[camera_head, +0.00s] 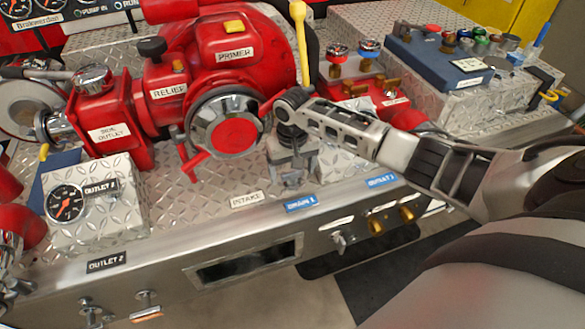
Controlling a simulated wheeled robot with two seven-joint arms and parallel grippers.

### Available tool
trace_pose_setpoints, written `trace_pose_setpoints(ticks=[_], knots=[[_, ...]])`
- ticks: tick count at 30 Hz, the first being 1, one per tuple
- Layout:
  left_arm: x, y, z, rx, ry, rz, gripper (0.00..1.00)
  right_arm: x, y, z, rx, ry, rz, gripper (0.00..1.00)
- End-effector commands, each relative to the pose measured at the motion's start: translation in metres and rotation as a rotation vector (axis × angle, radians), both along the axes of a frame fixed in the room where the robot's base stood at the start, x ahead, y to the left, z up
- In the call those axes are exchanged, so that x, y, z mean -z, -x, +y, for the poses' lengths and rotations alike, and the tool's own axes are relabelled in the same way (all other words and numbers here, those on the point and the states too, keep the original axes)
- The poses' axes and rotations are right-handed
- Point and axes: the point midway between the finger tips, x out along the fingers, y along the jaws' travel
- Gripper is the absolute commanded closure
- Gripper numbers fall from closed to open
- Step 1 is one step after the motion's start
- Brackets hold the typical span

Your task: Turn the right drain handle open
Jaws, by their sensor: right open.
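A blue drain label (300,203) sits on the front edge of the red pump's tread-plate deck. Below and right of it, on the steel front panel, is a small silver handle (342,240). I cannot tell for sure whether it is the right drain handle, or whether it is turned. My right gripper (291,178) points down over the deck, right of the pump's round red-centred cap (230,132) and above the drain label. It is open and apart from the silver handle. My left gripper is out of view.
The red pump body (205,55) fills the upper left, with a yellow-knobbed lever (299,25) beside my gripper. Brass knobs (376,225) sit right of the silver handle. A gauge box (95,200) stands at left. A blue case (440,60) lies at back right. The floor in front is clear.

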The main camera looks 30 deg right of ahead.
Motion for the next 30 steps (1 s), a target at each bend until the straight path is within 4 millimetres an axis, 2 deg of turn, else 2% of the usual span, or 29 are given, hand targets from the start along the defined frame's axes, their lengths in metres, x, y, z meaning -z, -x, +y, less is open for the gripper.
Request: trace_pose_setpoints(ticks=[7,12,22,30], knots=[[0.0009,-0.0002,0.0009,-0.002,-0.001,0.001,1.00,0.0009,0.0001,-0.0001,0.000,0.000,0.000,0.20],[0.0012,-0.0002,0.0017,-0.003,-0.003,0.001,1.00,0.0006,0.0001,-0.0001,0.000,0.000,0.000,0.65],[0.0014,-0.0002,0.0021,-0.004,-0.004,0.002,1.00,0.0003,-0.0001,-0.0001,-0.028,0.000,0.000,0.65],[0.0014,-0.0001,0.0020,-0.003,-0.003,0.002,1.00,0.0000,-0.0003,-0.0002,-0.176,0.000,-0.001,0.65]])
